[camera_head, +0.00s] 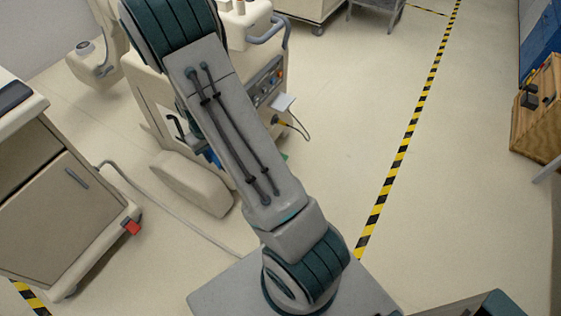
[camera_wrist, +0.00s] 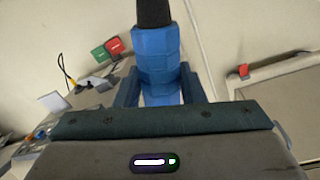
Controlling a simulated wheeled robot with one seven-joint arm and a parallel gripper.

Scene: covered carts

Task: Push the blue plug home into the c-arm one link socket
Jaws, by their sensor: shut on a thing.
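In the wrist view the blue plug (camera_wrist: 158,55), a thick ribbed body with a black cable end at the top, stands between the blue fingers of my gripper (camera_wrist: 158,85). The gripper is shut on it. In the head view my arm hides most of the gripper and plug; a small blue patch (camera_head: 211,156) shows beside the arm. The cream c-arm cart (camera_head: 155,100) stands behind the arm, with a control panel (camera_head: 268,80) on its side. I cannot make out the link socket in either view.
A white plate with a yellow-ended cable (camera_head: 285,122) sticks out from the cart's right side. Red (camera_wrist: 115,45) and green (camera_wrist: 98,52) tags show in the wrist view. A cabinet (camera_head: 60,190) stands at left, a cable on the floor beside it.

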